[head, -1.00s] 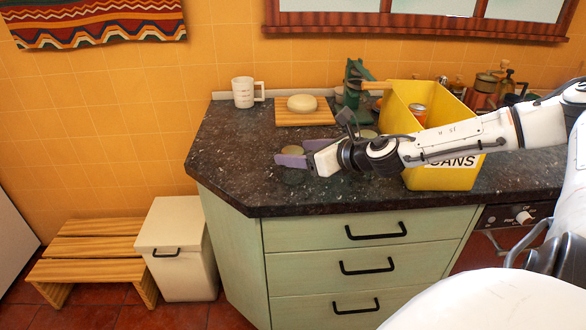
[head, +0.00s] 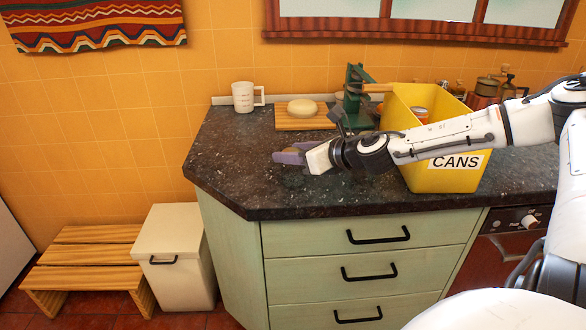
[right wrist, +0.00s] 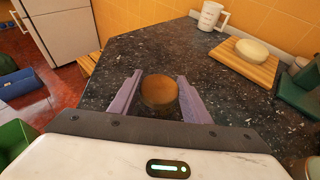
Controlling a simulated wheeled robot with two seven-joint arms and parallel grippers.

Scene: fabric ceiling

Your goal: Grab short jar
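A short jar (right wrist: 159,92) with a round brownish lid stands on the dark counter, seen from above in the right wrist view. My right gripper (right wrist: 159,97) is open, with one purple finger on each side of the jar. Small gaps show between the fingers and the jar. In the head view my right gripper (head: 290,157) is low over the left part of the counter and mostly hides the jar. My left gripper is not in view.
A yellow CANS bin (head: 447,176) stands under my right forearm, with a green tool (head: 355,95) beside it. Behind are a soap-like pale object (head: 302,107) on a wooden board (head: 285,123) and a white mug (head: 244,97). The left counter corner is clear.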

